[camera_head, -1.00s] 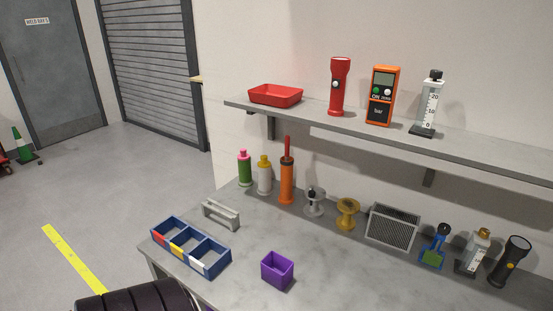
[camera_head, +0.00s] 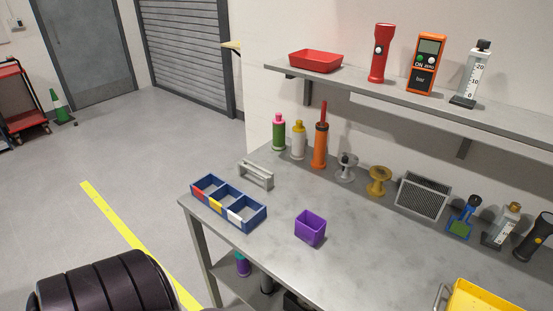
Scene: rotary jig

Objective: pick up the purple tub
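The purple tub (camera_head: 311,229) stands upright on the grey workbench (camera_head: 350,225), near its front edge. It is a small open-topped box and looks empty. Nothing touches it. Neither of my grippers shows in the head view. A dark ribbed part of my own body fills the lower left corner.
A blue three-compartment tray (camera_head: 228,204) sits left of the tub, with a grey handle-shaped bracket (camera_head: 256,175) behind it. Bottles, spools and tools line the wall side. A yellow bin (camera_head: 487,297) is at lower right. A shelf (camera_head: 400,88) overhangs the bench's back.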

